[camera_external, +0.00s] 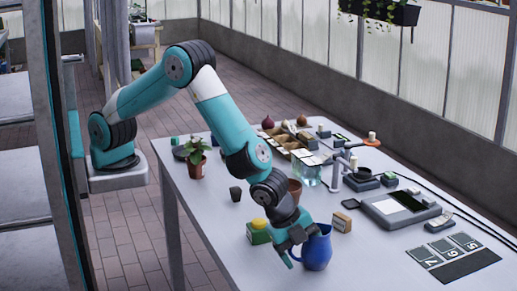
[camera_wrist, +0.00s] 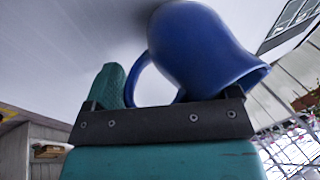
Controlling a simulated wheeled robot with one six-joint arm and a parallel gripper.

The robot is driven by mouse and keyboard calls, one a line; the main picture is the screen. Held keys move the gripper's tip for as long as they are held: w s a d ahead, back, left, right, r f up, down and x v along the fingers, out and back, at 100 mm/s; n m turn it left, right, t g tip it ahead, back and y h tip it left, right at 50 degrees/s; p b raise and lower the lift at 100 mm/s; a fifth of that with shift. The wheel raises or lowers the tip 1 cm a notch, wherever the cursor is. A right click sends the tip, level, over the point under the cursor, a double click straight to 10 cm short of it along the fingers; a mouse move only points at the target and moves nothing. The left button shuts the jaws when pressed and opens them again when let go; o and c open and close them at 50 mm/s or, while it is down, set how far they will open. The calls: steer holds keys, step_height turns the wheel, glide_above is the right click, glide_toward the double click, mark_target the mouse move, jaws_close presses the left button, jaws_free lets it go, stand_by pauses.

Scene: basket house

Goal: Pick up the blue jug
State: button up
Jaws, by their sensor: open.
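The blue jug (camera_external: 318,252) stands upright on the table near its front edge in the external view. In the wrist view the jug (camera_wrist: 200,48) appears tilted, with its handle (camera_wrist: 138,80) toward the left and its mouth toward the lower right. My gripper (camera_external: 299,249) is open, low beside the jug on its left. In the wrist view one teal finger (camera_wrist: 111,84) stands just left of the handle, with a small gap showing. The other finger is not visible there, where the jug fills the view. I cannot tell whether a finger touches the jug.
A small box (camera_external: 342,222) stands close behind the jug. A green and yellow block (camera_external: 258,232) and a brown pot (camera_external: 294,188) are near my arm. A potted plant (camera_external: 196,160) is farther left.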

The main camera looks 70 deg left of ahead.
steer(key=c, duration=1)
steer(key=shift+r, duration=0.2)
step_height(320, 180, up, 20)
steer(key=shift+f+b, duration=0.2)
steer(key=shift+b, duration=0.15)
stand_by(0.4)
stand_by(2.9)
